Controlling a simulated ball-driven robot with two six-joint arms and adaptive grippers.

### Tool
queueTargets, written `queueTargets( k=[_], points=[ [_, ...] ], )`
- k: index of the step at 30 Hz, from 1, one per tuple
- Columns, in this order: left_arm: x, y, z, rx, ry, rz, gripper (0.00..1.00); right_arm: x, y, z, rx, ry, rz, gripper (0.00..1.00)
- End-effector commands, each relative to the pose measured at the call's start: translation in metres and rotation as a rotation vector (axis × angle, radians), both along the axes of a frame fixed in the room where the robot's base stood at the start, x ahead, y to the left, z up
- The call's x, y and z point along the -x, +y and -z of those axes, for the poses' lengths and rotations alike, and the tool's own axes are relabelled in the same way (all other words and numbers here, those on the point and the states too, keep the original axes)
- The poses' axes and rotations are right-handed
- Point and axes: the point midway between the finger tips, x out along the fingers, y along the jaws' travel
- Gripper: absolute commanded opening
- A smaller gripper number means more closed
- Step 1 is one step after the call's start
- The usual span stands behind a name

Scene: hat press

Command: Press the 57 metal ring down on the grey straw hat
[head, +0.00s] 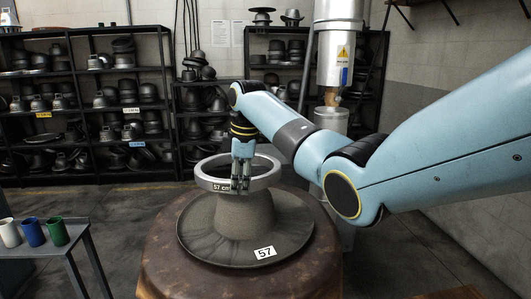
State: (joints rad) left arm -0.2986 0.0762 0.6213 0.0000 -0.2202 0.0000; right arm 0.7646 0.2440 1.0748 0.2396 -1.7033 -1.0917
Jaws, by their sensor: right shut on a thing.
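The grey straw hat (245,220) sits upright on a round brown table (165,260), its wide brim flat and a "57" label (264,253) at the brim's front. The metal ring (218,184), marked "57 cm", is around the upper part of the hat's crown, well above the brim. My right gripper (240,186) points down at the ring's front right side and is shut on it. The gripper hides a bit of the ring there. My left gripper is not in view.
A small grey side table (60,257) at the left holds a white, a blue (32,233) and a green cup (58,231). Dark shelves (85,100) full of hat moulds line the back wall. A white cylinder machine (338,45) stands behind my right arm.

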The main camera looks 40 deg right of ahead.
Motion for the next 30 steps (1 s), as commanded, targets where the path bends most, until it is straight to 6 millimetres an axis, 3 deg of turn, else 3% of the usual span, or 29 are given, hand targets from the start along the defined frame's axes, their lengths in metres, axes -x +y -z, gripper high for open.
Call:
queueTargets(
  k=[1,3,6,11,20,30],
  points=[
    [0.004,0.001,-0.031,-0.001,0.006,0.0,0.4,0.013,-0.008,-0.012,0.008,-0.008,-0.054,0.0],
    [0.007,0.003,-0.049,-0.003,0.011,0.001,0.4,0.027,-0.014,-0.008,0.012,-0.023,-0.133,0.0],
    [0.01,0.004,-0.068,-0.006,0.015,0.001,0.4,0.045,-0.02,-0.005,0.017,-0.04,-0.227,0.0],
    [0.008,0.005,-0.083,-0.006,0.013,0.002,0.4,0.062,-0.025,-0.001,0.017,-0.057,-0.316,0.0],
    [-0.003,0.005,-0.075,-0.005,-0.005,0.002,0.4,0.066,-0.026,0.012,0.017,-0.062,-0.341,0.0],
    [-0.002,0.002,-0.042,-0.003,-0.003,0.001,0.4,0.066,-0.026,0.043,0.017,-0.062,-0.34,0.0]
  ],
)
